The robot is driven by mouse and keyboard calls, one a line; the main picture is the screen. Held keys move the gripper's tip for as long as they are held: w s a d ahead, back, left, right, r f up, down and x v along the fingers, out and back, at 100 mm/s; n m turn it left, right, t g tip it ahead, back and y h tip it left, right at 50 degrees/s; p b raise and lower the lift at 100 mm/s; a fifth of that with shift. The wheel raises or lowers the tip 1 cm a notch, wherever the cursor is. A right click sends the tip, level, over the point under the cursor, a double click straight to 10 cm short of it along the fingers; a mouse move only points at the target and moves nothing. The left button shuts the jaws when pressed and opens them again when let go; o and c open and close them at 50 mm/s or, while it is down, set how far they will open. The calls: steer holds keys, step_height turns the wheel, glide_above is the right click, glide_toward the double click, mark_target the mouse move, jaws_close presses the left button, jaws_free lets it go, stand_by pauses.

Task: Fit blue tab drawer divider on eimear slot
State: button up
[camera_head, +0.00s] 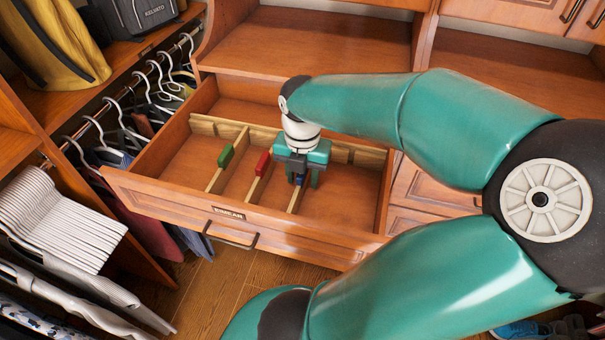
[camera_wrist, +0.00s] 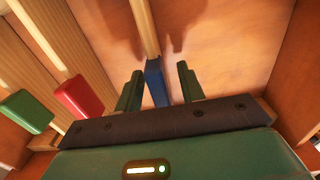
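The open wooden drawer (camera_head: 345,205) bears a label plate (camera_head: 228,212) on its front that seems to read "EIMEAR". The blue tab (camera_wrist: 155,82) sits on a thin light-wood divider (camera_wrist: 144,28) in the drawer; the tab also shows small and partly hidden under my gripper in the head view (camera_head: 300,179). My gripper (camera_head: 303,182) is low in the drawer, pointing down. In the wrist view its fingers (camera_wrist: 159,90) stand apart on either side of the blue tab, with gaps visible. I cannot tell how the divider's ends are seated.
A red-tab divider (camera_head: 262,163) and a green-tab divider (camera_head: 225,156) stand to the left in the same drawer. A wooden cross rail (camera_head: 345,153) runs behind them. Hangers with clothes (camera_head: 150,105) crowd the drawer's left side. Its right compartment is clear.

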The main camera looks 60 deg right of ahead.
step_height(320, 180, up, 14)
stand_by(0.7)
steer(key=shift+a, duration=0.1)
stand_by(0.6)
steer(key=w+a+m+t, duration=0.2)
steer(key=w+a+m, duration=0.2)
steer(key=a, duration=0.5)
steer(key=w+a+f+m+t, duration=0.1)
steer(key=w+a+m, duration=0.4)
steer(key=a+m, duration=0.4)
steer(key=w+a+f+m+t, duration=0.1)
steer(key=w+a+m+t, duration=0.1)
steer(key=w+a+m, duration=0.2)
steer(key=a+m, duration=0.3)
steer(key=a, duration=0.4)
steer(key=shift+w+t, duration=0.3)
steer(key=shift+w, duration=0.05)
